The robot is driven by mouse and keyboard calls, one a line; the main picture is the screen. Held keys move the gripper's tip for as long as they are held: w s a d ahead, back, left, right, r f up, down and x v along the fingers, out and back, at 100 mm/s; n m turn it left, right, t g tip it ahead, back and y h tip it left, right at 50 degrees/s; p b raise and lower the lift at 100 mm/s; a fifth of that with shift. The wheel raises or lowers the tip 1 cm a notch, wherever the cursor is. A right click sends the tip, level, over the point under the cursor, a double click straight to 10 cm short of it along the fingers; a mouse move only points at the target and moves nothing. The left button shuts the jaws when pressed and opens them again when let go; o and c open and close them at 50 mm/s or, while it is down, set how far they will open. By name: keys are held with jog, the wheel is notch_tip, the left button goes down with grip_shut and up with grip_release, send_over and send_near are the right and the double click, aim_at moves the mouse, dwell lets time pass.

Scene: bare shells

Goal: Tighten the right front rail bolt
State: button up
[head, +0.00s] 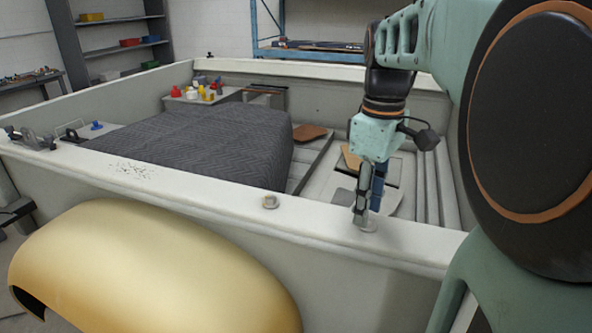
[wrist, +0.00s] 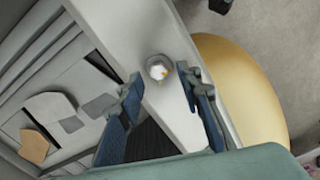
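A round metal bolt (head: 368,225) sits on the pale near rail (head: 320,222) of the truck bed, right below my gripper (head: 362,212). In the wrist view the bolt head (wrist: 159,68) is silvery with a small yellow mark. It lies just beyond my fingertips (wrist: 160,94), between their lines. The two blue fingers are apart with nothing between them. Whether a fingertip touches the bolt cannot be told.
A dark quilted blanket (head: 200,145) covers a bulky shape in the bed. A yellow fender (head: 150,270) bulges below the rail. A clamp-like tool (head: 32,138) is at the rail's left end. Small coloured bottles (head: 205,90) stand at the back.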

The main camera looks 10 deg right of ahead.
jog(key=shift+f, duration=0.7)
grip_shut()
